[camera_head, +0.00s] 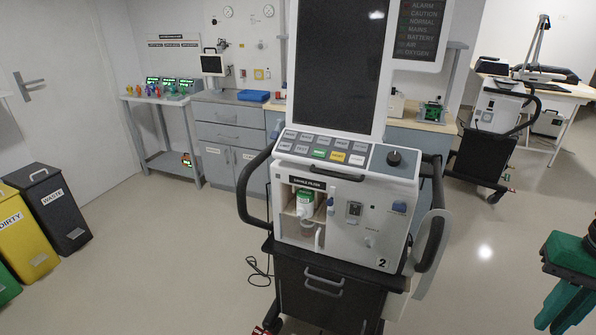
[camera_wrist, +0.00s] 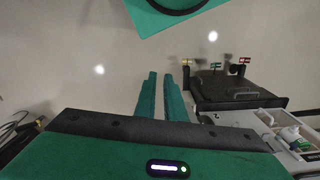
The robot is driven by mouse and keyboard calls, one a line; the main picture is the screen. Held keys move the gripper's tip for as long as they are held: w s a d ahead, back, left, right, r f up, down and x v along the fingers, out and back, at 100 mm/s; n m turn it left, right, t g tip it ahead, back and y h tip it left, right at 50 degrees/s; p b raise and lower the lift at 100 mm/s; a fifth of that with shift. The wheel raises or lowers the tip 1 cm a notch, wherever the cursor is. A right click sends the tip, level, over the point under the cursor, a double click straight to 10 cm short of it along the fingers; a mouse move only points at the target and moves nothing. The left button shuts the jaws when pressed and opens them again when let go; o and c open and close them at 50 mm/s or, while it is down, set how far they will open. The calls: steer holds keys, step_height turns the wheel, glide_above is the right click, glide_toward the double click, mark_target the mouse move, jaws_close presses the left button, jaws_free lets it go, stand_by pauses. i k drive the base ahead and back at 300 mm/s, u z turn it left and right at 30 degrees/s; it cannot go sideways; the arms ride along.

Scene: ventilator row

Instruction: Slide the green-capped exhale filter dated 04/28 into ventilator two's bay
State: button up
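Ventilator two (camera_head: 345,225), a white unit marked 2, stands upright on a dark cart in the middle of the head view. Its open bay (camera_head: 290,212), under an exhale filter label, holds a white filter with a green top (camera_head: 304,204); I cannot read a date on it. The same filter shows at the right edge of the wrist view (camera_wrist: 291,134). My green gripper (camera_head: 568,290) is at the right edge of the head view, well apart from the ventilator. In the wrist view its fingers (camera_wrist: 160,78) are slightly apart with bare floor between them, holding nothing.
A side table (camera_head: 158,98) at the back left bears small coloured items and green-lit boxes. Another green-lit item (camera_head: 432,113) is on the back counter. A black waste bin (camera_head: 52,210) and a yellow dirty bin (camera_head: 22,240) stand left.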

mark_target(304, 196)
steer(key=u, duration=0.05)
steer(key=k, duration=0.5)
steer(key=u, duration=1.45)
steer(key=i, duration=1.35)
steer(key=z, duration=1.05)
